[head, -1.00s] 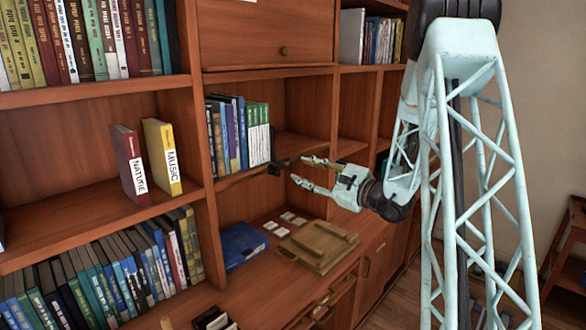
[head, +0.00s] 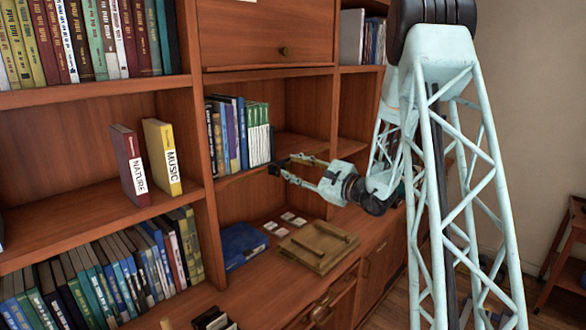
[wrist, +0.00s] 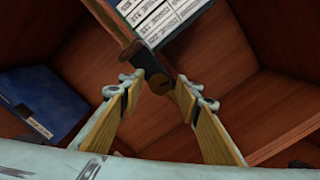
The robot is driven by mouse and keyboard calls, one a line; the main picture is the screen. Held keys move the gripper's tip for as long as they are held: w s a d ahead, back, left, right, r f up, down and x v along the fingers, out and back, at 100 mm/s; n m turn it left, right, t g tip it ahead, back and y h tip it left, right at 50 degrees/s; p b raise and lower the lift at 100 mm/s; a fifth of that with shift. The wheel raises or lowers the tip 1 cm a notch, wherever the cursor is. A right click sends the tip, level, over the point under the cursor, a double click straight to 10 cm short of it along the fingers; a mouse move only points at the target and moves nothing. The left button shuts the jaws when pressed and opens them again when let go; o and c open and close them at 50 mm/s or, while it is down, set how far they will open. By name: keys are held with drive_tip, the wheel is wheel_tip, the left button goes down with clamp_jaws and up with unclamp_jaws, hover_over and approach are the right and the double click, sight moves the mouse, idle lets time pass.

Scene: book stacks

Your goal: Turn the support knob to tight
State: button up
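The support knob (wrist: 159,82) is a small dark piece under the shelf's front edge, close to the tips of my gripper (wrist: 160,95) in the wrist view. In the head view the knob (head: 274,169) is a tiny dark spot at the shelf edge, just left of my gripper (head: 284,169). My gripper's two yellow-padded fingers are apart, one on each side of the knob. I cannot tell whether either finger touches it. The knob's marking, if any, is too small to read.
The shelf (head: 305,146) above holds a row of books (head: 238,135). Below, a blue book (head: 242,243), white cards and a wooden tray-like board (head: 318,246) lie on the counter.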

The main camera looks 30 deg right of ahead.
drive_tip(key=c, duration=0.7)
drive_tip(key=shift+m, duration=0.5)
drive_tip(key=m+p, duration=0.1)
drive_tip(key=m, duration=0.2)
drive_tip(key=shift+m, duration=0.4)
drive_tip(key=m+p, duration=0.2)
drive_tip(key=m, duration=0.3)
drive_tip(key=shift+r+p, duration=0.1)
drive_tip(key=shift+p, duration=0.2)
drive_tip(key=m+p, duration=0.3)
drive_tip(key=m, duration=0.3)
drive_tip(key=shift+d+p, duration=0.1)
drive_tip(key=shift+p, duration=0.3)
drive_tip(key=m+p, duration=0.3)
drive_tip(key=m, duration=0.2)
drive_tip(key=shift+p, duration=0.4)
drive_tip(key=shift+m, duration=0.3)
